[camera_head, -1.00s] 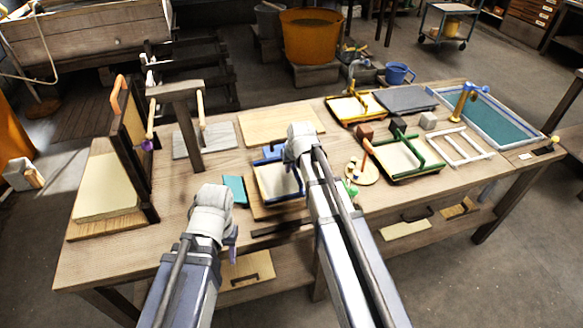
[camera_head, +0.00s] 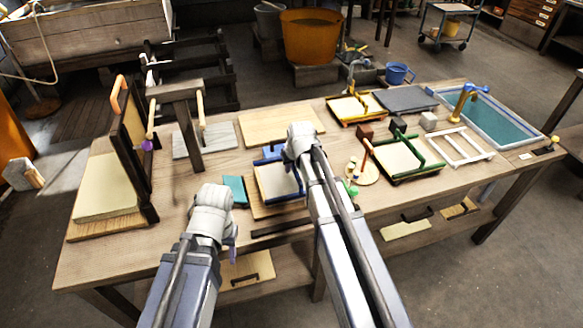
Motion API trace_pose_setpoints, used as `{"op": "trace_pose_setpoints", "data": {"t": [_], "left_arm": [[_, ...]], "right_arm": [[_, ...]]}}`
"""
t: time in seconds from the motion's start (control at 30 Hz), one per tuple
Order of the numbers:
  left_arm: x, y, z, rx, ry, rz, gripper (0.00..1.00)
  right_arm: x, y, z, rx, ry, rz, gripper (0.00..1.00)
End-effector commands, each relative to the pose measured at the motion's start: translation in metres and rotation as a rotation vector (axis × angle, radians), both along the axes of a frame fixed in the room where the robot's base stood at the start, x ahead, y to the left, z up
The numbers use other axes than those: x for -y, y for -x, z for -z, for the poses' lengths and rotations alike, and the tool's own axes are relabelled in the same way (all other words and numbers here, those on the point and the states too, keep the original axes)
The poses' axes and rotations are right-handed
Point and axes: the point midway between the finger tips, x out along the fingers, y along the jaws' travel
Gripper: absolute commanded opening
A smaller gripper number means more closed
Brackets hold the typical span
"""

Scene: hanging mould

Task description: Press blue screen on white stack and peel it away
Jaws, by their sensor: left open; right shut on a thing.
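The blue screen (camera_head: 277,184), a blue frame around a pale panel, lies near the middle of the table over a wooden board (camera_head: 262,213). My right gripper (camera_head: 285,152) is over its far edge, shut on the blue screen by its blue handle; the wrist hides most of the grip. A pale, off-white stack (camera_head: 105,187) lies on a board at the table's left end, beside an upright dark-framed screen (camera_head: 133,140). I cannot tell whether anything white lies under the blue screen. My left gripper (camera_head: 232,232) is empty at the table's front edge, its fingers mostly hidden.
A teal block (camera_head: 235,191) lies left of the blue screen. A yellow-framed screen (camera_head: 355,107), a green-framed screen (camera_head: 402,160), a white frame (camera_head: 458,146) and a water vat (camera_head: 490,118) stand to the right. A wooden post (camera_head: 187,125) rises behind. Bare tabletop lies front left.

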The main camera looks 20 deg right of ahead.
Motion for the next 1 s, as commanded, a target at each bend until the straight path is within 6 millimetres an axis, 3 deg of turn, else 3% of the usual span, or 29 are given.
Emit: {"op": "trace_pose_setpoints", "data": {"t": [1.0], "left_arm": [[0.0000,0.0000,0.0072,0.000,0.000,0.000,0.50]], "right_arm": [[0.0000,-0.0001,0.0072,0.000,0.000,0.000,0.00]]}}
